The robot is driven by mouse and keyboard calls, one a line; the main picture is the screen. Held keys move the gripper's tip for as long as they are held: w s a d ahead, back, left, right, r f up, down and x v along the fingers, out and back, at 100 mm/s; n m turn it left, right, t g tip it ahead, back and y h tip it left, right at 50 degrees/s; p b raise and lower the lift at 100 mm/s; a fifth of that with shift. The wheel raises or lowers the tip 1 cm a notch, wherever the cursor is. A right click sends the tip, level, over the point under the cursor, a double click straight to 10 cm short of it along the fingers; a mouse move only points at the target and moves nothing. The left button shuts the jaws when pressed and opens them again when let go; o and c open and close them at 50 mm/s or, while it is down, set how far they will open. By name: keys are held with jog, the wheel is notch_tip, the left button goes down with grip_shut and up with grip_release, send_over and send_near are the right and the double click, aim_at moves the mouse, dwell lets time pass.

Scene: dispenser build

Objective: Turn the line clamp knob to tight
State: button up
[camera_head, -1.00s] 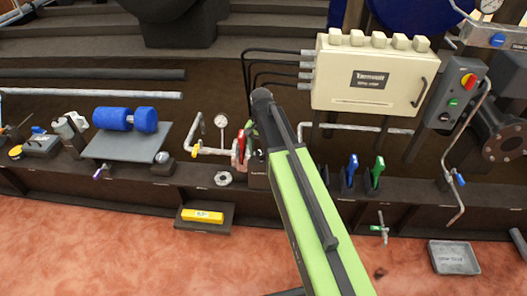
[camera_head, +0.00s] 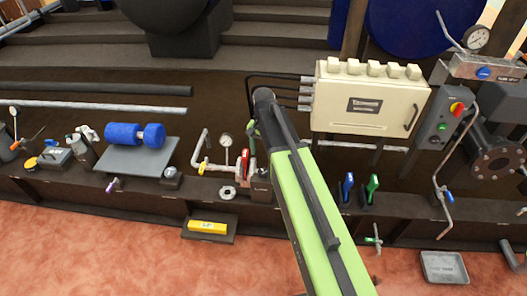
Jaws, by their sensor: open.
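I cannot tell for sure which part is the line clamp knob. A small fitting with a green cross handle (camera_head: 374,239) hangs at the bench's front edge, right of my arm. A small purple-handled fitting (camera_head: 113,184) sits on the front edge at the left. Neither one's setting can be read. My green arm reaches up the middle of the picture. My gripper (camera_head: 252,127) is open at its far end, mostly hidden by the arm, apart from both fittings. It appears near a red-handled tool (camera_head: 246,164), and contact cannot be told.
A cream control box (camera_head: 365,97) stands behind, right of the arm. Blue-handled (camera_head: 347,188) and green-handled (camera_head: 372,188) tools stand in the bench rack.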

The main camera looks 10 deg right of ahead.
notch_tip(320, 180, up, 6)
jog(key=p, duration=0.4)
jog(key=shift+p, duration=0.3)
jog(key=shift+s, duration=0.15)
